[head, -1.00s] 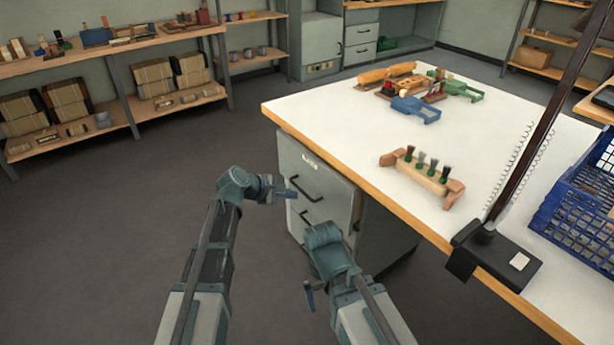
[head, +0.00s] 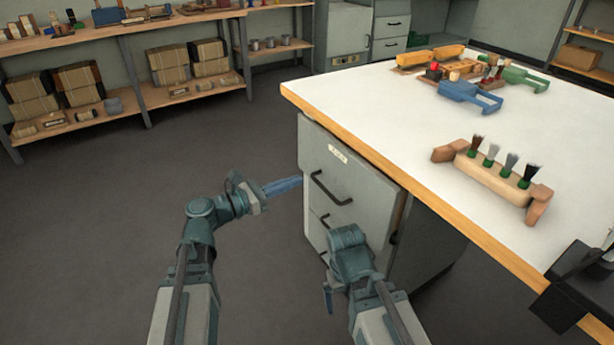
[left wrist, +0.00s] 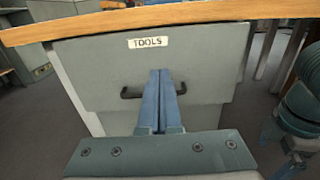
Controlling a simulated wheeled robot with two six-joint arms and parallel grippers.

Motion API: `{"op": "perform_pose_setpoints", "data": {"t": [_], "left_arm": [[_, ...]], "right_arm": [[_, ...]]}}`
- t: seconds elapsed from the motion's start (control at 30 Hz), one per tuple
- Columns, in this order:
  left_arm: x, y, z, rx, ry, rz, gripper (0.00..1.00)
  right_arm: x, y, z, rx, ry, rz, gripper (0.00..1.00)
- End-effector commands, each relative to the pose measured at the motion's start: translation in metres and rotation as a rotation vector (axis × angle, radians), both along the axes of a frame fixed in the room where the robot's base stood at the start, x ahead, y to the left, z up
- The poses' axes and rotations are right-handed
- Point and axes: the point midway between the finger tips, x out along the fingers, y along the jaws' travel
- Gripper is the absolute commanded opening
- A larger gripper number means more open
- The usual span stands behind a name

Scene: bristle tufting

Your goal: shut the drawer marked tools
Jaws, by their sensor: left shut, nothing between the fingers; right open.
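The drawer marked TOOLS (left wrist: 205,60) is the top drawer of a grey cabinet under the bench; its grey front also shows in the head view (head: 365,178). It has a dark bar handle (head: 328,188), seen in the left wrist view (left wrist: 130,93) partly behind my fingers. How far the drawer stands out is hard to tell. My left gripper (head: 297,183) is shut and empty, its blue fingers pointing at the drawer front near the handle; they also show in the left wrist view (left wrist: 160,75). Contact is unclear. My right gripper (head: 328,298) is open, low beside the cabinet.
The white bench top (head: 400,130) with a wooden edge overhangs the cabinet. A wooden brush holder (head: 495,180) with several tufts and a blue tray (head: 468,93) stand on it. Shelves (head: 125,108) line the back left. The floor left of the cabinet is clear.

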Motion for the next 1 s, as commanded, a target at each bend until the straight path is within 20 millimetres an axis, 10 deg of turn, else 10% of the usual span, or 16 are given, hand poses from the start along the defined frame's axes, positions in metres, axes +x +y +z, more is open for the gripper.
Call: {"op": "perform_pose_setpoints", "data": {"t": [0.5, 1.0], "left_arm": [[0.06, -0.081, 0.0, 0.002, -0.001, -0.003, 0.0], [0.074, -0.102, 0.0, 0.002, -0.001, 0.0, 0.0]], "right_arm": [[0.0, 0.0, 0.0, 0.0, 0.0, 0.0, 1.0], [0.0, 0.0, 0.0, 0.0, 0.0, 0.0, 1.0]]}}
